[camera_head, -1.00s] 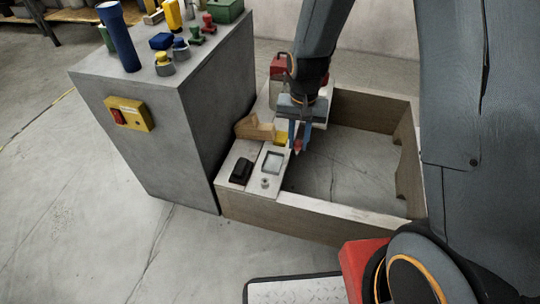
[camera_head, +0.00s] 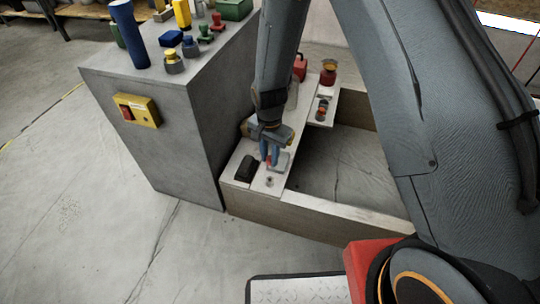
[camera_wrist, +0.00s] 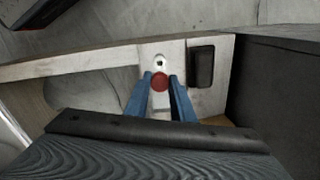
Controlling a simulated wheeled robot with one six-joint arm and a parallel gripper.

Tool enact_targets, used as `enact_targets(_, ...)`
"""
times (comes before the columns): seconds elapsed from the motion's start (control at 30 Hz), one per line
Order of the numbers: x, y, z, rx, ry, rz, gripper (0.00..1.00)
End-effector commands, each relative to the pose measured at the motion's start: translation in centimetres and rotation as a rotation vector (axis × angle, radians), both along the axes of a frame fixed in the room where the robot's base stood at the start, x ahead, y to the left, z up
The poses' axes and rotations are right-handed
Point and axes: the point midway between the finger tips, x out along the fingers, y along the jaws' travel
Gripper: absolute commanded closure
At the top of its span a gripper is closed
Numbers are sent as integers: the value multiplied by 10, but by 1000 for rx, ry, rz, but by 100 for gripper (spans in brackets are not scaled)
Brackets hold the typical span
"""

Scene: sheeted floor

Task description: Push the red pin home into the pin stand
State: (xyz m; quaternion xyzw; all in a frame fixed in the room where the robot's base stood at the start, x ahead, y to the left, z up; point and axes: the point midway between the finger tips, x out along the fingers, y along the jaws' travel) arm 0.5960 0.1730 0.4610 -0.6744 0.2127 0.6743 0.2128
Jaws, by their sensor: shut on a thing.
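My gripper (camera_head: 269,161) is shut on the red pin; in the wrist view its blue fingers (camera_wrist: 160,84) close on the pin's round red end (camera_wrist: 160,81). The fingers hide the pin's lower part. A small grey round fitting with a dark hole, which looks like the pin stand (camera_head: 269,181), is on the pale bench top. In the wrist view the fitting (camera_wrist: 160,62) shows just beyond the pin, apart from it in the picture. In the head view my gripper is behind the fitting, above the square-framed patch. The pin's height above the bench cannot be told.
A black block (camera_head: 245,167) lies left of the fitting; it also shows in the wrist view (camera_wrist: 201,67). A grey cabinet (camera_head: 160,120) with several tools on top stands at left. A red-topped jar (camera_head: 328,72) stands at the back. The frame's middle is open to the floor.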

Motion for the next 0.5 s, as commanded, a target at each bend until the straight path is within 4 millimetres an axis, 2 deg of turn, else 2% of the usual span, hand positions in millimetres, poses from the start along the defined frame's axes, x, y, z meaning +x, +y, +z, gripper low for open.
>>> enact_targets(0.07, -2, 1, 0, 0, 1, 1, 100)
enact_targets(0.5, -1, 1, -45, 0, 1, 1, 100)
